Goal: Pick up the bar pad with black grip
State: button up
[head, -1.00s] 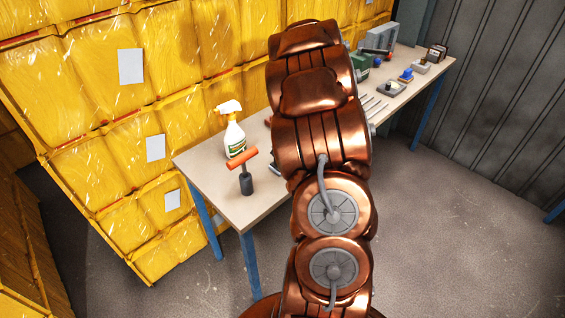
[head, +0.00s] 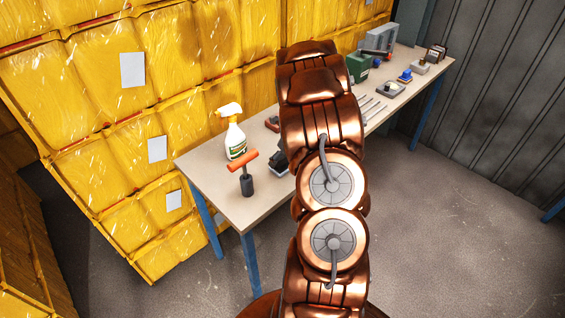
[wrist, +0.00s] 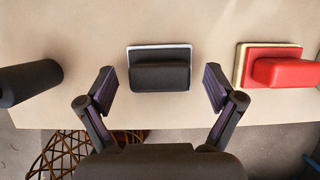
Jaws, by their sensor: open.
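The bar pad with black grip (wrist: 160,77) lies on the table in the middle of the wrist view. It has a dark block-shaped grip on a dark base with a pale edge. In the head view the pad (head: 279,163) shows beside my arm, partly hidden by it. My gripper (wrist: 160,86) is open and empty, with one finger on each side of the pad and gaps to both sides. Its height above the table is hard to tell. The head view does not show the gripper, which is behind my arm.
A pad with red grip (wrist: 285,70) lies right of the black one. A spray bottle (head: 234,135) stands behind. The table's front edge is close; yellow crates (head: 85,130) stand behind.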

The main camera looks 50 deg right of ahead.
jog(key=shift+w+f, duration=0.15)
jog(key=shift+f, duration=0.25)
jog(key=c, duration=1.3)
jog(key=shift+r, duration=0.1)
jog(key=shift+r+b, duration=0.55)
jog(key=shift+r, duration=1.05)
jog(key=s+a+b, duration=0.1)
jog(key=s+a, duration=0.2)
jog(key=s, duration=0.1)
jog(key=s+a+r+b, duration=0.1)
jog(key=s+a+b, duration=0.1)
jog(key=s+a, duration=0.2)
jog(key=s+a+b, duration=0.1)
jog(key=s+a, duration=0.2)
jog(key=s, duration=0.1)
jog(key=shift+a+r+b, duration=0.25)
jog(key=shift+r+b, duration=0.1)
